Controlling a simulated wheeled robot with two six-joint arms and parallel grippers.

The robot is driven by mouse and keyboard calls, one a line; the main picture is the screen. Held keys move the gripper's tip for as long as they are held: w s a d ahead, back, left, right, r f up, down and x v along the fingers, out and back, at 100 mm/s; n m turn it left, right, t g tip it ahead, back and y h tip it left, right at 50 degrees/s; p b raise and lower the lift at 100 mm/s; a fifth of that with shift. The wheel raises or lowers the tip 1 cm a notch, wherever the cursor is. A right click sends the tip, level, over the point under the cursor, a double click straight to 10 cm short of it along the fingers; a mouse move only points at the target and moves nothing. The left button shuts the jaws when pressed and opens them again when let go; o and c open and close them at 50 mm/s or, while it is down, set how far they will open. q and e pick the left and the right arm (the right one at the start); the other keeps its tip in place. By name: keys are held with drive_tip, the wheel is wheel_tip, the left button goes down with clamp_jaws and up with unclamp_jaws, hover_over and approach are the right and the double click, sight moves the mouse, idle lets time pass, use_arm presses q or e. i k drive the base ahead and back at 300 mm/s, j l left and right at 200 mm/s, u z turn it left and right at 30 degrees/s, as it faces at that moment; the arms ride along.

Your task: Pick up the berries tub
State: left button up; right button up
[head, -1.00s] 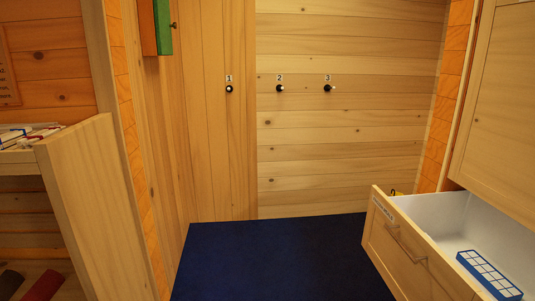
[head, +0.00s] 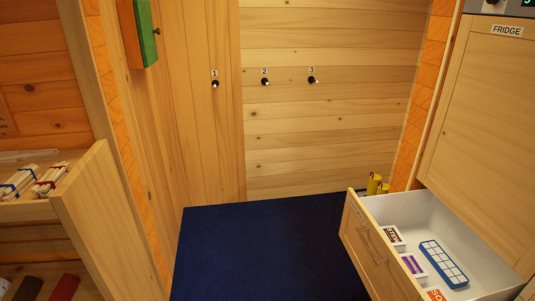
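No tub in view carries a label that I can read clearly as berries. The open drawer (head: 374,245) at the lower right holds several small white packs or tubs. One has a purple label (head: 413,264), one a dark brown label (head: 393,235), and one an orange label (head: 435,295) cut by the bottom edge. The purple-labelled one may be the berries tub, but its print is too small to read. Neither of my grippers is in view.
A blue and white ice tray (head: 443,263) lies in the drawer, under the closed fridge door (head: 485,130). Yellow boots or cylinders (head: 374,184) stand behind. A dark blue mat (head: 260,250) covers clear floor. A wooden shelf (head: 85,200) with tied bundles stands left.

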sight(416, 269)
drive_tip(key=i+l+z, duration=0.2)
drive_tip(key=z, duration=0.25)
drive_tip(key=i+l+z, duration=0.15)
drive_tip(key=z, duration=0.25)
drive_tip(key=i+z, duration=0.3)
drive_tip(key=z, duration=0.15)
